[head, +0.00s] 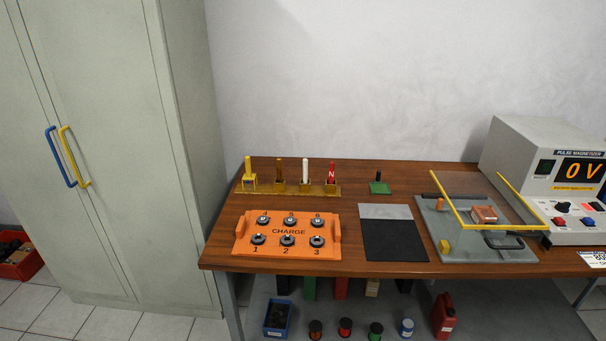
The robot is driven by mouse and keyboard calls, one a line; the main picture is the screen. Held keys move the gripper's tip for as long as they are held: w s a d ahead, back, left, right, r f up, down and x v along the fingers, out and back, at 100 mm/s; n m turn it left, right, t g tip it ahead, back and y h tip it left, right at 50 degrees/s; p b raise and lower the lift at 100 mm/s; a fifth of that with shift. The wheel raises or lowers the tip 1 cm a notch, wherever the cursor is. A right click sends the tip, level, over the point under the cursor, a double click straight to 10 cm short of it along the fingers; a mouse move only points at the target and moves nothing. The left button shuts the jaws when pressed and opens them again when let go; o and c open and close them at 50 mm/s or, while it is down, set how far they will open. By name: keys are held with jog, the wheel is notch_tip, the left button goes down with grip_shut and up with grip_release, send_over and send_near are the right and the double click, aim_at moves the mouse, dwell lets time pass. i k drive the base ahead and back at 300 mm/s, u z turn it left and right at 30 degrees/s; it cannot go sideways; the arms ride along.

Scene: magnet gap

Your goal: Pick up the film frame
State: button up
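No part is labelled as the film frame, and I cannot tell for certain which one it is. A small green piece with a black upright handle (379,186) stands alone at the back middle of the wooden table. A yellow upright piece with a square lower part (249,183) stands at the left end of the yellow rack (318,191). A large yellow open frame (502,226) rises over the grey plate (436,230) at the right. My gripper is in none of these places and does not show in the head view.
The rack also holds brown, white and red "N" pieces. An orange CHARGE tray (288,251) with several dark rings lies in front. A black mat with a grey strip (392,239) lies mid-table. The pulse magnetizer (543,146) reads 0 V. A tall cabinet (105,130) stands left.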

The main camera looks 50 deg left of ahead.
aim_at(377, 187)
jog(key=u, duration=1.6)
